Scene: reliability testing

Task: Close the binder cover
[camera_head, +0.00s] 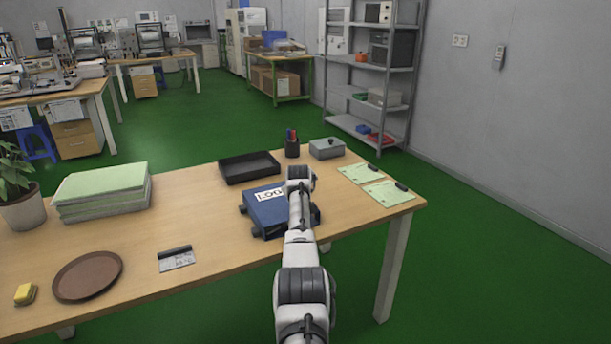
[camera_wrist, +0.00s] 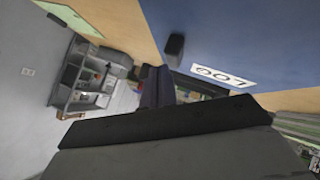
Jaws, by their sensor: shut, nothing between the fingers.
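The blue binder (camera_head: 268,212) lies on the wooden table, with a white "LOG" label (camera_head: 270,194) on its cover. The cover looks down over the binder; whether it lies fully flat I cannot tell. My arm hides the binder's right part in the head view. In the wrist view the blue cover (camera_wrist: 225,35) fills the upper right, with its label (camera_wrist: 223,75) close by. My gripper (camera_wrist: 165,122) shows as a dark shape along the bottom of the wrist view. It is shut and empty, close to the binder; contact cannot be made out.
A black tray (camera_head: 249,168), pen cup (camera_head: 292,149) and grey box (camera_head: 326,149) stand behind the binder. Green clipboards (camera_head: 388,193) lie to the right.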

